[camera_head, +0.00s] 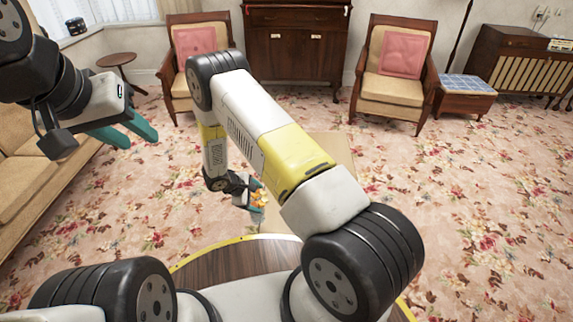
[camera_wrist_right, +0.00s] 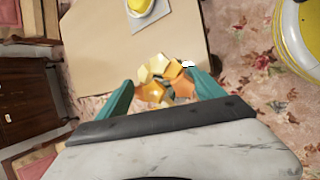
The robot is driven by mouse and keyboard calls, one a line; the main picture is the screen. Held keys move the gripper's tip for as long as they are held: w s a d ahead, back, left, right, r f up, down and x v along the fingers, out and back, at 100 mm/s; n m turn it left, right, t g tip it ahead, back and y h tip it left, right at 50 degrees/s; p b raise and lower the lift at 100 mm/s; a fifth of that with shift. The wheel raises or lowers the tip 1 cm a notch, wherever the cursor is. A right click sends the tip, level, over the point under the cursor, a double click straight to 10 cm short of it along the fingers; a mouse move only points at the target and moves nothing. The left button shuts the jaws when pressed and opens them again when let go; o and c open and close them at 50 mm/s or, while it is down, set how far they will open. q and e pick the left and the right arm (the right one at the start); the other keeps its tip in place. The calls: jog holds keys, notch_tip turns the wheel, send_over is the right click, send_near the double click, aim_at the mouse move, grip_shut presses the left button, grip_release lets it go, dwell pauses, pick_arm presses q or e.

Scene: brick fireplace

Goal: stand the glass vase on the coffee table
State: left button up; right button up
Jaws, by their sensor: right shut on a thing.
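The glass vase shows mainly as a cluster of orange and yellow pieces (camera_wrist_right: 165,82) between the teal fingers of my right gripper (camera_wrist_right: 163,88). My right gripper is shut on it; its clear walls are hard to make out. In the head view the vase (camera_head: 258,197) is small beside the right gripper (camera_head: 252,194), partly behind my arm. The tan coffee table (camera_wrist_right: 195,35) lies under and beyond the vase in the wrist view. In the head view my arm covers much of the table (camera_head: 328,145). I cannot tell whether the vase touches it. My left gripper (camera_head: 138,142) is open and empty at upper left.
A yellow object (camera_wrist_right: 140,5) on a pale square lies on the table at the top of the wrist view. Two armchairs (camera_head: 395,75) with pink cushions and a dark cabinet (camera_head: 295,50) stand behind. A sofa (camera_head: 25,185) is at left. Floral carpet is open at right.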

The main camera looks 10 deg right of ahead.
jog(key=w+d+f, duration=0.2)
jog(key=d, duration=0.4)
jog(key=w+d+f, duration=0.2)
jog(key=w+d, duration=0.1)
jog(key=d, duration=0.3)
jog(key=shift+w+f, duration=0.3)
jog(key=shift+f, duration=0.05)
jog(key=o, duration=2.1)
jog(key=shift+f, duration=0.1)
jog(key=shift+c, duration=0.2)
